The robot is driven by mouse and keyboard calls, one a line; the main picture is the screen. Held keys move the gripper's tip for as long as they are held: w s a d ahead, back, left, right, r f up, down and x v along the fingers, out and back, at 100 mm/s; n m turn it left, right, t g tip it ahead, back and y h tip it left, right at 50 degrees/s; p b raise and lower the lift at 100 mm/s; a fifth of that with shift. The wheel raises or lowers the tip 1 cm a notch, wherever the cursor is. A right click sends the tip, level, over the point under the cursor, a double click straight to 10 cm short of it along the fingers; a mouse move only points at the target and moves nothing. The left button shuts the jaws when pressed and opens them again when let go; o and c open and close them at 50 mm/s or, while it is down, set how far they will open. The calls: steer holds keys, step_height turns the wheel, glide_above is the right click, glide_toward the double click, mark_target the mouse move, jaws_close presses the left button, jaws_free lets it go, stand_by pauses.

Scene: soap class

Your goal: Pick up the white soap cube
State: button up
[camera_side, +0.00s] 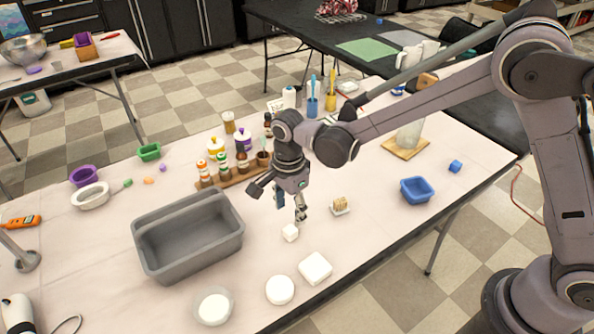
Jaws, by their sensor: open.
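The small white soap cube (290,233) rests on the pale tabletop near the middle of the view. My gripper (290,205) points down just above and behind the cube, with its jaws open and nothing seen between them. Its right finger ends close above the cube's top edge. Whether it touches the cube cannot be told from this view. The cube's front and top show.
A grey tub (188,236) stands left of the cube. A white round soap (280,290), a white square block (315,268) and a glass dish (213,306) lie in front. A soap dish (341,206) and blue bowl (417,190) stand right. Bottles (222,163) stand behind.

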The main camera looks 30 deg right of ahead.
mark_target(290, 229)
steer(key=shift+w+d+f, duration=0.1)
steer(key=shift+w+f, duration=0.05)
steer(key=shift+f, duration=3.6)
steer(key=shift+c, duration=0.3)
steer(key=c, duration=1)
